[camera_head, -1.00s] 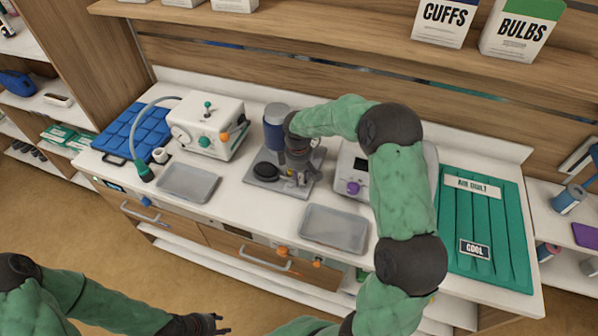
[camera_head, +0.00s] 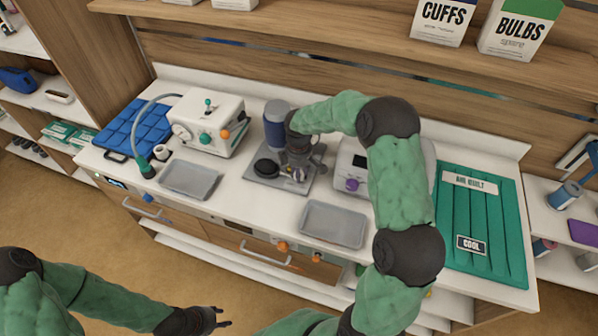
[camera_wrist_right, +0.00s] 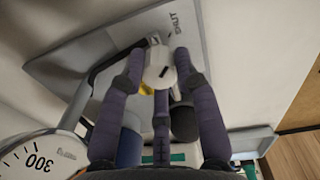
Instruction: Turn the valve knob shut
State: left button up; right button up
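The valve knob (camera_wrist_right: 158,68) is pale grey with a dark mark, seen in the right wrist view on a grey plate (camera_wrist_right: 207,50) that bears the word SHUT. My right gripper (camera_wrist_right: 160,58) has its dark fingers around the knob, with fingertips against its sides. In the head view the right gripper (camera_head: 297,172) is low over the grey plate (camera_head: 262,182) and hides the knob. A blue cylinder (camera_head: 276,126) and a black round part (camera_head: 266,168) are on the plate beside it. My left gripper (camera_head: 221,318) is open and empty, in front of the counter.
A gauge (camera_wrist_right: 40,158) sits close to the right gripper. A white box with knobs (camera_head: 207,118) is left of the plate, a machine with a purple knob (camera_head: 352,185) right. Grey trays (camera_head: 333,224) (camera_head: 190,180) lie in front.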

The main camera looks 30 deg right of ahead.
jog(key=o, duration=0.4)
notch_tip(320, 180, up, 12)
jog(key=shift+s+a, duration=0.15)
dwell(0.4)
dwell(0.4)
